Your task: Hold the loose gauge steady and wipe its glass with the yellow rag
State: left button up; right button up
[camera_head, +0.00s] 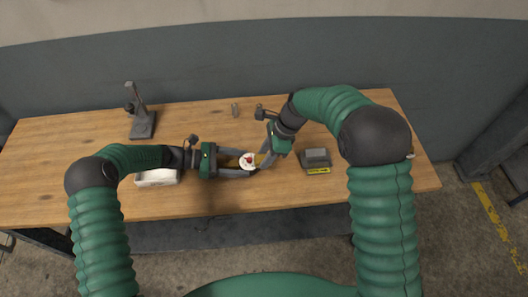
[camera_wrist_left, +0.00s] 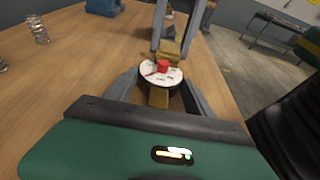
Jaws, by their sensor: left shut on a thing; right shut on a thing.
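The round gauge (camera_head: 246,161) has a white dial with a red mark on it and sits between the fingers of my left gripper (camera_head: 248,164). In the left wrist view the dial (camera_wrist_left: 150,77) faces up, with a red patch at its middle and a brass-coloured part below it. My right gripper (camera_head: 265,158) is shut on the yellow rag (camera_head: 260,159), at the right edge of the gauge. The rag (camera_wrist_left: 170,49) shows just beyond the dial in the left wrist view; I cannot tell whether it touches the glass.
A white tray (camera_head: 157,182) lies under my left arm. A dark stand (camera_head: 143,126) is at the back left. A grey box with a yellow label (camera_head: 316,158) is right of my right gripper. The wooden table's (camera_head: 60,150) left side is clear.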

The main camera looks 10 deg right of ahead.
dwell(0.3)
jog(key=shift+w+a, duration=0.1)
jog(key=shift+w, duration=0.75)
jog(key=shift+s, duration=0.1)
jog(key=shift+s, duration=0.85)
jog(key=shift+w, duration=0.1)
jog(key=shift+w, duration=0.85)
jog(key=shift+s, duration=0.1)
